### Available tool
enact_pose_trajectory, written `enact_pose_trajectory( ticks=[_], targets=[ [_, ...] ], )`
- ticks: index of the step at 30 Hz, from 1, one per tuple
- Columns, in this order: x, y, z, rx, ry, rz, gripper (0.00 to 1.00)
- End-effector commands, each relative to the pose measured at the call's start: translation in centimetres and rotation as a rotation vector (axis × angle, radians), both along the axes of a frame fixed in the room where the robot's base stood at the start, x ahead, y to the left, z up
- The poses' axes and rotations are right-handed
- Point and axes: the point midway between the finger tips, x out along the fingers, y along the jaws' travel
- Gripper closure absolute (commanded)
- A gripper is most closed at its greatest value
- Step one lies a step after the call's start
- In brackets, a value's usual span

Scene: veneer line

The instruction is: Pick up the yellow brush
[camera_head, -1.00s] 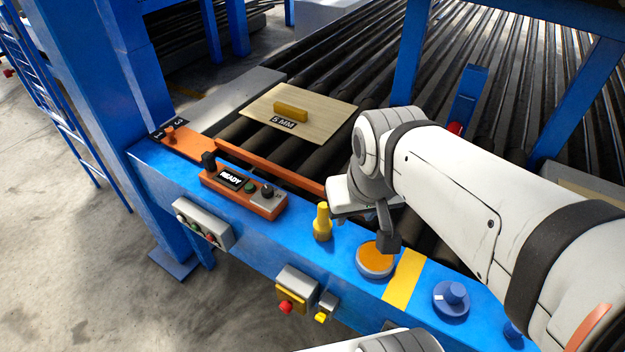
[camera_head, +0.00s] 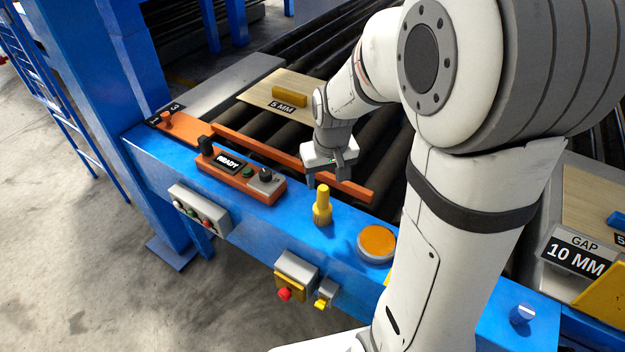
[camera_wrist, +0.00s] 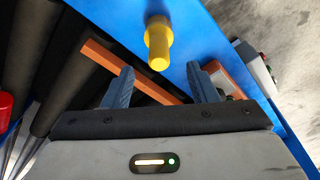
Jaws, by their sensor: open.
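The yellow brush (camera_head: 322,207) stands upright on the blue rail (camera_head: 345,235), with a wide base and a narrower top. In the wrist view the brush (camera_wrist: 158,45) appears beyond the fingertips, between the lines of the two fingers. My gripper (camera_head: 326,180) is open and empty. It hangs just behind and above the brush, apart from it, near the orange bar. Both fingers of my gripper (camera_wrist: 160,85) show in the wrist view. No part of the brush's upright body is hidden in the head view.
An orange disc (camera_head: 377,243) sits right of the brush, and an orange control box (camera_head: 240,178) reading READY sits left. An orange bar (camera_head: 355,190) runs behind, before dark rollers. A veneer sheet (camera_head: 262,93) bears a yellow block (camera_head: 289,96). A GAP 10 MM sign (camera_head: 575,257) stands right.

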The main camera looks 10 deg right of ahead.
Motion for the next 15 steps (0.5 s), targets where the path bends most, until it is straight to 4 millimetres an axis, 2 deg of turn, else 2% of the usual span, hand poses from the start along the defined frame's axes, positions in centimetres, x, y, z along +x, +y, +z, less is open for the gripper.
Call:
enact_pose_trajectory(
  ticks=[15],
  targets=[
    [1.6, -0.1, -5.2, 0.0, 0.009, 0.001, 0.47]
  ],
)
